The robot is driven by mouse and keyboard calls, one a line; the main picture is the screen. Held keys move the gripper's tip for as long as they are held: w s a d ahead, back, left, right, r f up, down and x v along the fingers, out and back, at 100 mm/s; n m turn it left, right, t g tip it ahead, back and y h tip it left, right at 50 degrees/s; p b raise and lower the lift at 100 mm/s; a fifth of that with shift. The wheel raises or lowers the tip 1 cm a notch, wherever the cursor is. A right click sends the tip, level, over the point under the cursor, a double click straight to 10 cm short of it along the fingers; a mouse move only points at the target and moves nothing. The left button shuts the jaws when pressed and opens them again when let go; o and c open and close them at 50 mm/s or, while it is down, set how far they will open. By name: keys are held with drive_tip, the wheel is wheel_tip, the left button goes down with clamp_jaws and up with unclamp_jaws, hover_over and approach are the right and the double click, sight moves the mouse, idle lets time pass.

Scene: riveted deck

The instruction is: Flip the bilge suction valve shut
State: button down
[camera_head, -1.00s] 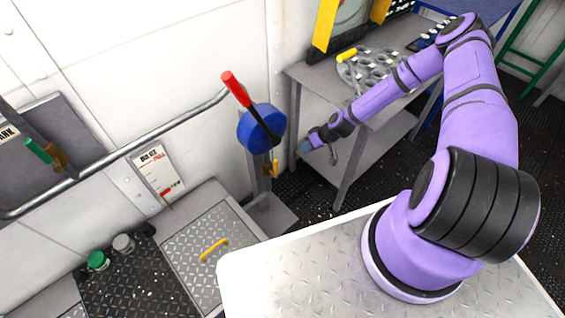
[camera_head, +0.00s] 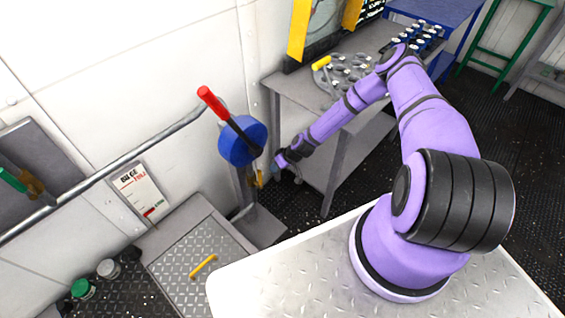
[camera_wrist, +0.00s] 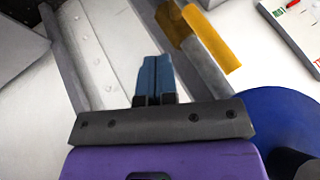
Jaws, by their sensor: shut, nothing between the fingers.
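A yellow lever (camera_head: 259,178) is on a short grey pipe, below a blue drum (camera_head: 243,141) with a red-tipped handle (camera_head: 212,102). I take this lever for the bilge suction valve; no label on it is readable. In the wrist view the yellow lever (camera_wrist: 212,38) is beyond and to the right of my fingers, and the blue drum (camera_wrist: 275,125) is at the lower right. My gripper (camera_head: 278,161) is small in the head view, just right of the lever. Its blue fingers (camera_wrist: 156,75) are together with nothing between them, and appear apart from the lever.
A grey bench (camera_head: 305,92) stands behind my arm. A wall rail (camera_head: 120,170) runs left of the drum, above a sign card (camera_head: 140,192). A hatch with a yellow grip (camera_head: 203,266) lies on the floor at left. The dark floor (camera_head: 290,205) between drum and bench looks clear.

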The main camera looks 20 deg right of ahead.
sight(260, 179)
drive_tip(key=shift+s+a+f, duration=0.1)
drive_tip(key=shift+s+a, duration=0.1)
drive_tip(key=shift+a, duration=0.85)
drive_tip(key=shift+s+a+f, duration=0.1)
drive_tip(key=shift+s+a, duration=0.05)
drive_tip(key=shift+a, duration=0.85)
